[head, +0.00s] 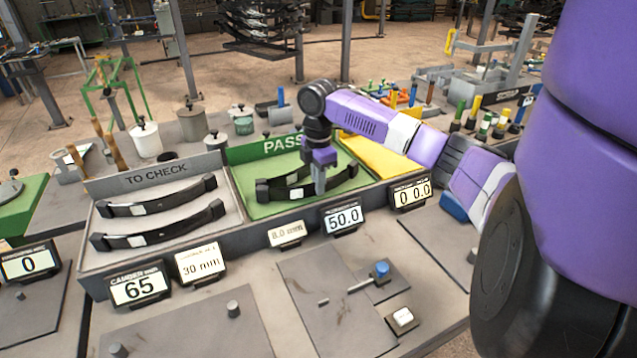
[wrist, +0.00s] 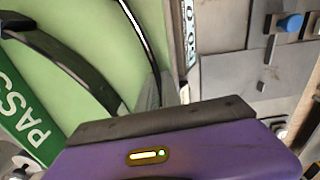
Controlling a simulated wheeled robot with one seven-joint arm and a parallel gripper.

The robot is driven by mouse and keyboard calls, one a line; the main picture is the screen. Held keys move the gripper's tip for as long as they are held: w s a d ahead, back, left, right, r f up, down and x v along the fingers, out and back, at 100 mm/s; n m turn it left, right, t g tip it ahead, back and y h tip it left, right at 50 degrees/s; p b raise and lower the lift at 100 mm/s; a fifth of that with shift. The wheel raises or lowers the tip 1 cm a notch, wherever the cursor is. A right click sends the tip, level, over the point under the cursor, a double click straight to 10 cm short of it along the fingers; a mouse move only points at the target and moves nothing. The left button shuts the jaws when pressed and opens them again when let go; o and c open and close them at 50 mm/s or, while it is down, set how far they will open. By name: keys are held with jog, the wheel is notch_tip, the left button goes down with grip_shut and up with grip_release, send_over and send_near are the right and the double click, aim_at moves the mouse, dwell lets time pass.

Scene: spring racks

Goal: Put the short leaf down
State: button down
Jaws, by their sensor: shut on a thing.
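My gripper (head: 319,188) points down over the green PASS tray (head: 262,210). It is shut on the short leaf (head: 343,180), a dark curved strip, at the nearer side of that tray. The fingers hide part of the leaf. I cannot tell whether the leaf touches the tray floor. A second dark leaf (head: 272,188) lies just behind it in the same tray. In the wrist view the held leaf (wrist: 136,18) runs up from the fingers, and the other leaf (wrist: 62,58) curves apart from it on the left.
The TO CHECK tray (head: 236,217) on the left holds two dark leaves (head: 150,203). A divider separates the trays. Display signs (head: 342,217) line the front edge. A yellow tray (head: 375,157) lies to the right, behind my arm. Pots and a blue-knobbed fixture (head: 381,270) stand around.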

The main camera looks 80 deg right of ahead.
jog(key=c, duration=1.5)
grip_release()
jog(key=shift+c, duration=0.2)
notch_tip(320, 180, up, 12)
jog(key=b, duration=0.1)
jog(key=shift+b, duration=0.4)
jog(key=shift+s, duration=0.15)
